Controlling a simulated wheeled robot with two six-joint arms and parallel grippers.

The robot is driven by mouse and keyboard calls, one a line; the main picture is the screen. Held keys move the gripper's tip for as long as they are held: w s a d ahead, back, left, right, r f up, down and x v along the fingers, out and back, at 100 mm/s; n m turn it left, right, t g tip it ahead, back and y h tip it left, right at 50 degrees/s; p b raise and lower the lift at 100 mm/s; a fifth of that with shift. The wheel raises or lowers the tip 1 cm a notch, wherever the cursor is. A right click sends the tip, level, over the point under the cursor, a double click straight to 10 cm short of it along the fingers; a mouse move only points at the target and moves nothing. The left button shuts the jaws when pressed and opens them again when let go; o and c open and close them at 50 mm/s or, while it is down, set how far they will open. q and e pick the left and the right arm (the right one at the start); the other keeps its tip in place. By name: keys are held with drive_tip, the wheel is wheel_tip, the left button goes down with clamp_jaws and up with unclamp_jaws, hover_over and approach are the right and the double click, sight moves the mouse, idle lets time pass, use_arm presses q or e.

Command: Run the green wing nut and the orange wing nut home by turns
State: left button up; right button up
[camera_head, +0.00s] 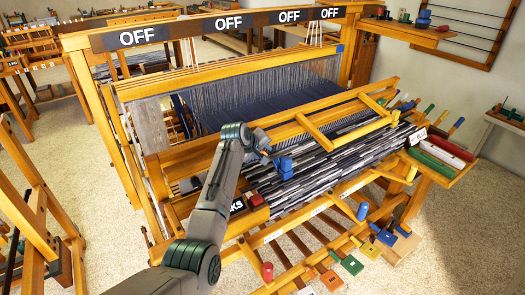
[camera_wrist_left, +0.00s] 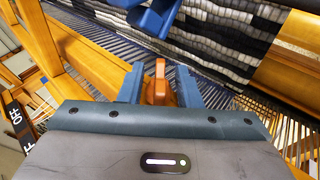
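An orange wing nut (camera_wrist_left: 160,82) stands between the two blue fingers of my left gripper (camera_wrist_left: 160,88) in the left wrist view. The fingers look apart, with narrow gaps beside its upright wing; I see no clear grip on it. In the head view my left gripper (camera_head: 266,150) is over the near left part of the loom, by the striped cloth. I cannot pick out the green wing nut for sure in either view. My right gripper is not in view.
The striped cloth roll (camera_head: 330,155) lies to the right. Coloured treadle blocks (camera_head: 352,265) are lower right. Open floor (camera_head: 470,235) lies right of the loom.

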use_arm(q)
drive_tip(key=shift+c, duration=0.2)
clamp_jaws()
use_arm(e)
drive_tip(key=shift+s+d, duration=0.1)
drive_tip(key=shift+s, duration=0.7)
